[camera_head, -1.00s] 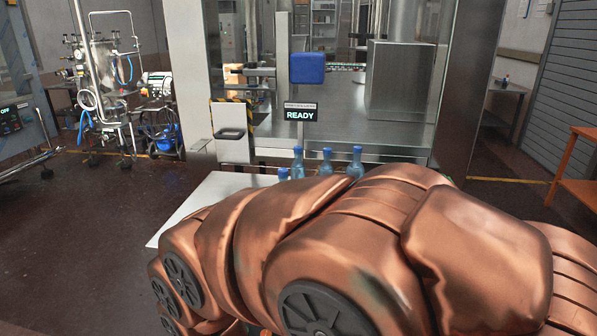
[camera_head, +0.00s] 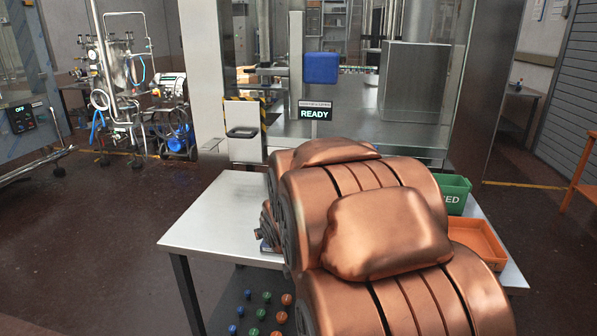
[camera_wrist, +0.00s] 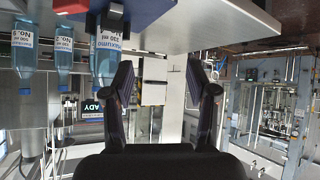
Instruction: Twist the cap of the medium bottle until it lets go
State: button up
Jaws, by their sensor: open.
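Three clear blue bottles with white labels show upside down at the left of the wrist view: one at the far left (camera_wrist: 22,48), one beside it (camera_wrist: 64,48), and a larger-looking one (camera_wrist: 106,58) close to my gripper's left finger. The nearest bottle is beside the left finger, not between the fingers. In the head view my arm hides the bottles and the gripper.
The pale table (camera_head: 215,215) has clear room at its left. A green bin (camera_head: 453,192) and an orange tray (camera_head: 480,243) stand at its right. A blue block (camera_wrist: 125,12) with a red part (camera_wrist: 72,6) shows in the wrist view. A machine with a READY sign (camera_head: 314,114) stands behind.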

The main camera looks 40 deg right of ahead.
jog(key=w+d+r+m+t+h+b, duration=0.1)
jog(key=w+d+r+t+h, duration=0.2)
jog(key=d, duration=0.4)
jog(key=d+r+t, duration=0.4)
jog(key=d, duration=0.4)
jog(key=shift+r+p+x, duration=0.2)
jog(key=shift+p+x, duration=0.4)
jog(key=shift+x, duration=3.4)
jog(key=shift+c, duration=0.3)
grip_shut()
